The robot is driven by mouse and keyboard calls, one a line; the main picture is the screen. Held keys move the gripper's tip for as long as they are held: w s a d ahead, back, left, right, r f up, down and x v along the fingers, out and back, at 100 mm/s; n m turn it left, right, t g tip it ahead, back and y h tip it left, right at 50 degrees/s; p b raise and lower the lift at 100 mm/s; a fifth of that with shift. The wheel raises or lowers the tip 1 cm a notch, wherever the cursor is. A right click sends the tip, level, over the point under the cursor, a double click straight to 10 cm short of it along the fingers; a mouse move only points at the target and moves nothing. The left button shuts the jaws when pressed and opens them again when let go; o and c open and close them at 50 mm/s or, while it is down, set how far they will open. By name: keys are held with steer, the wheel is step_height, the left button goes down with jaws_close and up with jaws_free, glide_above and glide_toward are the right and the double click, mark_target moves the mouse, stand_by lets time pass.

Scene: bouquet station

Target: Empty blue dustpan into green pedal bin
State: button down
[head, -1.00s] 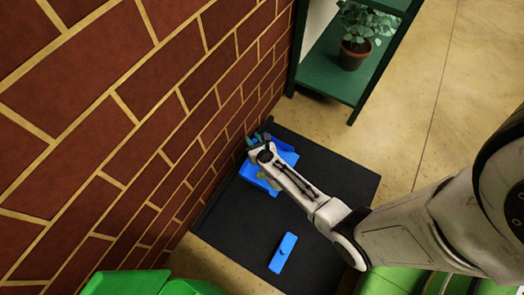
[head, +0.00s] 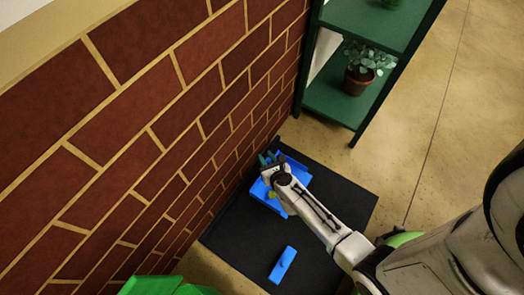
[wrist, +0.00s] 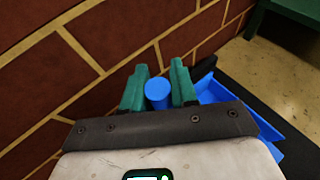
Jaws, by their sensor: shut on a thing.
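The blue dustpan (head: 298,172) lies on the dark mat close to the brick wall. It also shows at the right in the wrist view (wrist: 262,122). A small yellow-green bit (head: 271,195) shows in it, partly hidden by my arm. My gripper (wrist: 159,78) has teal fingers on both sides of the dustpan's round blue handle (wrist: 158,93) and is shut on it. In the head view my gripper (head: 268,158) is at the dustpan's wall side. A green object (head: 160,285), cut off at the bottom left edge, may be the pedal bin.
A blue oblong block (head: 282,264) lies on the dark mat (head: 335,190). The brick wall (head: 150,130) runs close along the left. A green shelf (head: 335,103) with a potted plant (head: 358,75) stands behind the mat. Tan floor at the right is clear.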

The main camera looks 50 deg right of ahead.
steer(key=d+v, duration=0.1)
steer(key=v, duration=0.8)
step_height(320, 180, up, 11)
steer(key=p, duration=1)
steer(key=shift+s+a+f+p, duration=0.25)
steer(key=shift+s+a+p, duration=0.1)
steer(key=shift+s, duration=0.1)
stand_by(0.3)
